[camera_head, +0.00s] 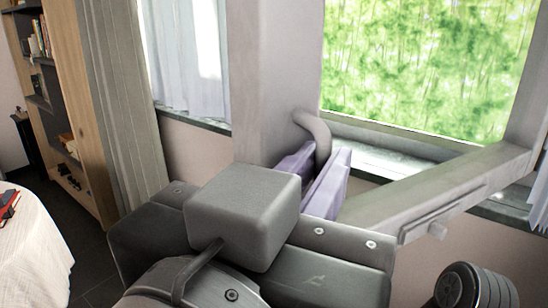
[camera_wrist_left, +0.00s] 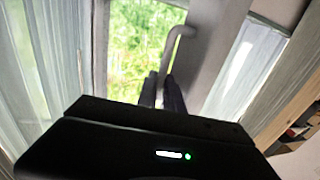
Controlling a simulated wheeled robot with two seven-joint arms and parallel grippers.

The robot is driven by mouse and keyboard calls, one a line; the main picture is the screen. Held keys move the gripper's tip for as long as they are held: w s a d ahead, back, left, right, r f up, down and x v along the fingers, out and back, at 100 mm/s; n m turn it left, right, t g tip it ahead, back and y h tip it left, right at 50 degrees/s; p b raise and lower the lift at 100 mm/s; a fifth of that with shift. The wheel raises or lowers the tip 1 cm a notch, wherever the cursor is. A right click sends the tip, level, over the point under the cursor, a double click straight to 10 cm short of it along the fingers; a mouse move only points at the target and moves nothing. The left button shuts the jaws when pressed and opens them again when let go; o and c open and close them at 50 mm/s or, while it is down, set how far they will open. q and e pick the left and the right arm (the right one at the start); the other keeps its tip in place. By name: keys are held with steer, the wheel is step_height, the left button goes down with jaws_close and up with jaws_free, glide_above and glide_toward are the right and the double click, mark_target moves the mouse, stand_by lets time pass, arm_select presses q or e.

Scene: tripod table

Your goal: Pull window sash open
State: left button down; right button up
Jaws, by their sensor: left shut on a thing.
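The window sash is a grey frame with a wide upright stile (camera_head: 272,75) and a bottom rail (camera_head: 440,195). It stands angled away from the wall and sill, with a gap behind the rail. A bent grey handle (camera_head: 318,132) is on the stile and also shows in the left wrist view (camera_wrist_left: 172,48). My left gripper (camera_head: 318,178) has its pale purple fingers shut on the handle's lower part. The fingers also show around the handle in the left wrist view (camera_wrist_left: 163,92). My wrist hides the stile's lower end. My right gripper is not in view.
The window sill (camera_head: 390,138) runs behind the sash. Pale curtains (camera_head: 185,55) hang beside the window. A wooden bookshelf (camera_head: 75,110) and a white-clothed table (camera_head: 35,245) stand at left. A dark ribbed round object (camera_head: 478,288) is at lower right.

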arm_select(q)
steer(key=c, duration=1.8)
jaws_free()
steer(key=shift+w+d+f, duration=0.1)
steer(key=shift+d, duration=0.15)
steer(key=o, duration=0.3)
steer(key=shift+a, duration=0.1)
steer(key=v, duration=0.7)
steer(key=shift+s+a+p, duration=0.2)
steer(key=shift+s+p, duration=0.15)
